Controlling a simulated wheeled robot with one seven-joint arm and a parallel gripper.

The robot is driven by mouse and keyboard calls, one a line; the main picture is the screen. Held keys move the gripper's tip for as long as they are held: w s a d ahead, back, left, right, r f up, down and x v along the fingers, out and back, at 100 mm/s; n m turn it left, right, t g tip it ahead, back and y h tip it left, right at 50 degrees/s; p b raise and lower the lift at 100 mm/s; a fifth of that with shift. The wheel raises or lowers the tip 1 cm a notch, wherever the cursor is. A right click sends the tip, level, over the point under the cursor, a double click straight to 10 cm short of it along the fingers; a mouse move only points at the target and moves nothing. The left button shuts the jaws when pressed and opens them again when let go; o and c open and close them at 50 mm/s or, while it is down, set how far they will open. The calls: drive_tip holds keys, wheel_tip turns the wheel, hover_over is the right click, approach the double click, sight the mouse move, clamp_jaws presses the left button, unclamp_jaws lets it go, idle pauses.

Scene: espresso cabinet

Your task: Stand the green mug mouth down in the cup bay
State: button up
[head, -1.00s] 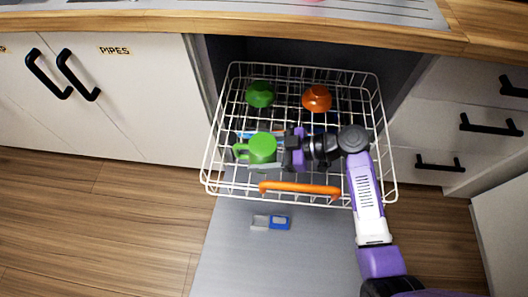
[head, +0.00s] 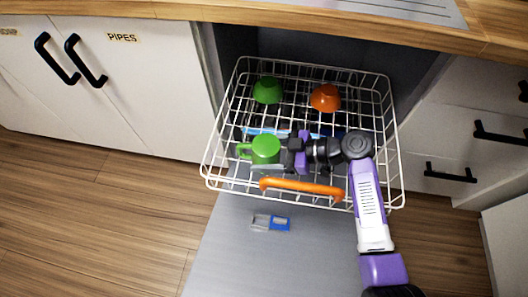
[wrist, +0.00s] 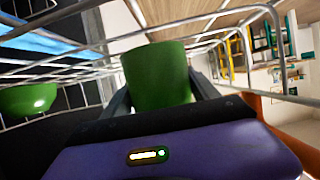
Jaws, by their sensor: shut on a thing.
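The green mug (head: 265,150) is in the front left part of the white wire rack (head: 223,135), its handle to the left. Its upper face looks closed and smooth, so it appears mouth down. My gripper (head: 284,153) reaches in from the right and is shut on the mug. In the wrist view the mug (wrist: 158,72) sits between both fingers. I cannot tell whether its rim touches the wires. No marking shows which part of the rack is the cup bay.
A green bowl (head: 267,90) and an orange bowl (head: 326,98) lie upside down at the rack's back. An orange handle bar (head: 300,188) runs along the front. A blue strip (head: 262,132) lies behind the mug. The counter edge (head: 300,35) overhangs the back.

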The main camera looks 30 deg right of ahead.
drive_tip(key=shift+f, duration=0.15)
drive_tip(key=o, duration=1.8)
drive_tip(key=shift+p+v, duration=0.45)
drive_tip(key=shift+v, duration=3.45)
